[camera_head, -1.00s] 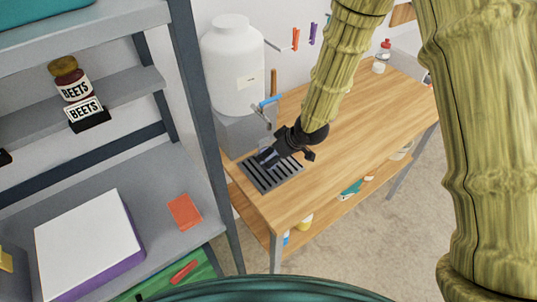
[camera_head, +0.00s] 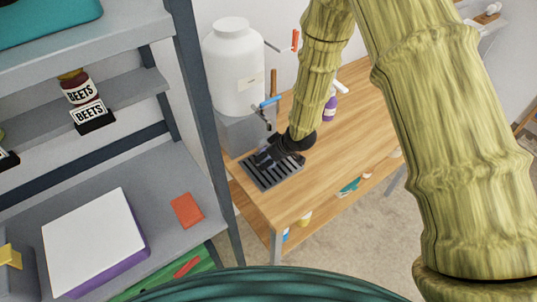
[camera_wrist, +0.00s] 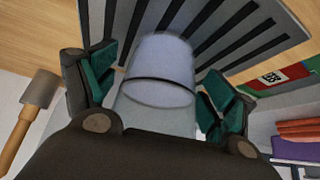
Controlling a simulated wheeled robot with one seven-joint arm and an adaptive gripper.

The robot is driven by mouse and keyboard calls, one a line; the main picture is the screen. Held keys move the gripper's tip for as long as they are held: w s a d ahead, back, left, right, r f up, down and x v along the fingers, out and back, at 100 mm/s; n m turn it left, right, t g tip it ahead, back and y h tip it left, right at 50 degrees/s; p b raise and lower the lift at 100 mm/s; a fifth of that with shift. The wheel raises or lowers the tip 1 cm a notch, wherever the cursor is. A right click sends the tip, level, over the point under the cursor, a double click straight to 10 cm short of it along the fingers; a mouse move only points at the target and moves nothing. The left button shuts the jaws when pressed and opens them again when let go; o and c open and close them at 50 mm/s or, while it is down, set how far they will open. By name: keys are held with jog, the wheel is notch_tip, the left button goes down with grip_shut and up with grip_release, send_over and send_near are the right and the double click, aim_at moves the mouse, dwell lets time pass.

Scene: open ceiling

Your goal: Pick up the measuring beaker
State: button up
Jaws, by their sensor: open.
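The measuring beaker (camera_wrist: 160,62) is a clear, bluish cylinder in the wrist view, seen over the slatted drip tray (camera_wrist: 250,28). It lies between the two green-padded fingers of my gripper (camera_wrist: 158,88), which are spread on either side with visible gaps. In the head view my gripper (camera_head: 268,157) is low over the drip tray (camera_head: 284,178) at the near left end of the wooden table. There the beaker is mostly hidden by the gripper. I cannot tell from these views whether the beaker rests fully on the tray.
A large white jug (camera_head: 234,72) with a tap stands on a grey block (camera_head: 240,132) behind the tray. A grey shelf (camera_head: 150,190) rises close on the left. A mallet (camera_wrist: 32,105) shows in the wrist view.

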jog(key=c, duration=1.1)
jog(key=shift+s, duration=0.1)
jog(key=shift+c, duration=0.3)
jog(key=shift+r, duration=0.1)
